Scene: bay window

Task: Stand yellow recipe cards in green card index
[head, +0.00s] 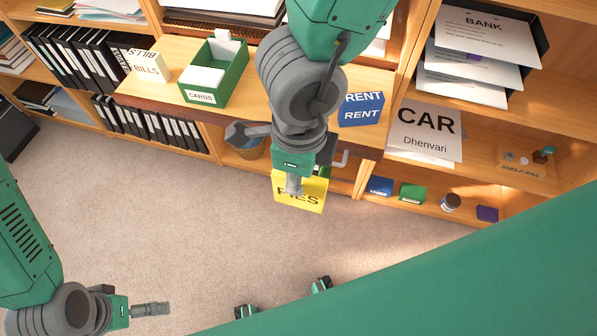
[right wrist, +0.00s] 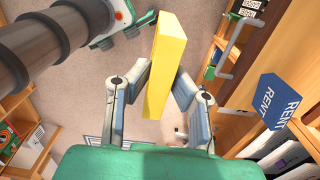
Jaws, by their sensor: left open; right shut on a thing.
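The yellow recipe cards (head: 299,195) are a block with black letters, partly hidden by my right gripper. My right gripper (head: 294,180) is shut on them and holds them in the air in front of the desk. In the right wrist view the yellow block (right wrist: 168,65) stands between the two fingers of the right gripper (right wrist: 163,92). The green card index (head: 238,68), labelled CARDS, stands on the desk, up and left of the held block, with white cards inside. My left gripper (head: 150,309) is open and empty over the floor at the lower left.
A white BILLS block (head: 147,68) stands left of the card index and a blue RENT block (head: 361,109) right of it, on the desk (head: 180,102). A waste bin (head: 245,141) is below the desk. Shelves with a CAR sheet (head: 425,131) are at right. Carpet (head: 150,210) is clear.

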